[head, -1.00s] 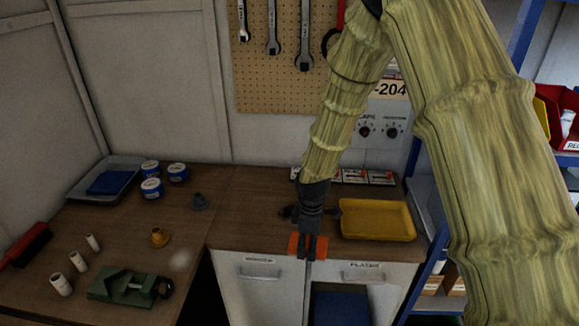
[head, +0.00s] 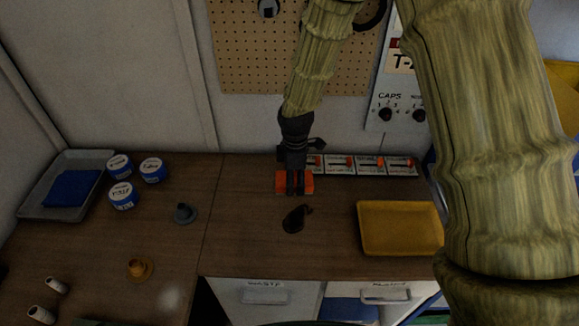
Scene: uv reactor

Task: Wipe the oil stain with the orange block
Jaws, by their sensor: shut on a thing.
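My gripper (head: 295,190) is shut on the orange block (head: 307,183), whose ends show on both sides of the dark fingers. It is over the back part of the wooden bench, near the small boxes. A dark, nearly black patch (head: 294,220) on the bench top, with a small point at its upper right, looks like the oil stain. It lies just in front of the block, which appears apart from it. I cannot tell whether the block touches the bench.
A yellow tray (head: 402,251) stands to the right. Several small boxes (head: 340,164) line the wall behind. At left are a grey tray (head: 30,212), blue-and-white tins (head: 123,198), a grey fitting (head: 184,215), an orange fitting (head: 139,268) and a pale spot (head: 171,297).

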